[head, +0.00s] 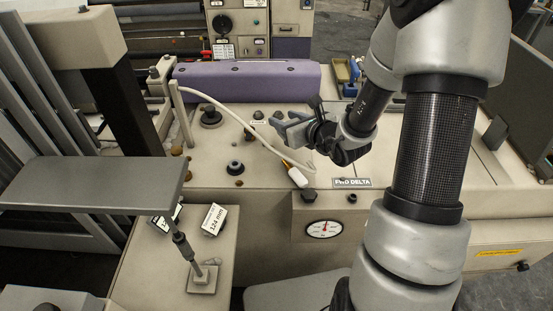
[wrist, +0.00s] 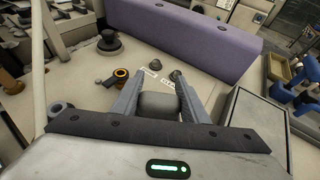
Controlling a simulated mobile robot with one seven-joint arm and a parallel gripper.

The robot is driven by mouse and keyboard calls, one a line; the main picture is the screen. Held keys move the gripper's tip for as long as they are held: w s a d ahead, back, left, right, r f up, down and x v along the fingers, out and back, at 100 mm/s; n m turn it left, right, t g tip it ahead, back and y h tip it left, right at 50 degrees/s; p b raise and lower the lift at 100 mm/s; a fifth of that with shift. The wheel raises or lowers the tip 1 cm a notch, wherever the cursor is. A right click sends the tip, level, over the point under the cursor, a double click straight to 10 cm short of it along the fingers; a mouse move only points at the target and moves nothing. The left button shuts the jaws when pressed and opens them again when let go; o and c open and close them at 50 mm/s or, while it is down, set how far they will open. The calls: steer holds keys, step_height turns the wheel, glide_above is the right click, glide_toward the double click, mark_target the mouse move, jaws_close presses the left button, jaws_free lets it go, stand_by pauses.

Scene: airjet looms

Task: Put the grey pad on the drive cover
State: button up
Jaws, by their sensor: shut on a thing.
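My gripper (head: 284,126) is above the beige machine top in the head view, its fingers pointing left. In the wrist view my gripper (wrist: 160,92) is shut on a rounded grey block, which I take to be the grey pad (wrist: 158,106). The pad sits between the two fingers, apart from the surface as far as I can see. In the head view the fingers mostly hide it. No part is labelled as the drive cover. The beige machine top (head: 330,172) carries a "PRO DELTA" label, and a long purple housing (head: 245,80) lies behind it.
Black knobs (head: 211,116) and a dark round fitting (head: 235,167) stand on the top. A pale curved tube with a white-and-orange end (head: 298,177) crosses near my gripper. A grey plate on a post (head: 95,184) stands left. A dial gauge (head: 324,229) is in front.

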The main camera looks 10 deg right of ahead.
step_height(320, 180, up, 4)
steer(key=m+h+b, duration=0.2)
steer(key=b, duration=0.4)
glide_above(272, 135)
steer(key=shift+t, duration=0.3)
step_height(272, 135, down, 9)
steer(key=shift+f+b, duration=0.1)
steer(key=shift+b, duration=1)
steer(key=shift+f, duration=0.1)
steer(key=o, duration=1.1)
steer(key=shift+c, duration=0.2)
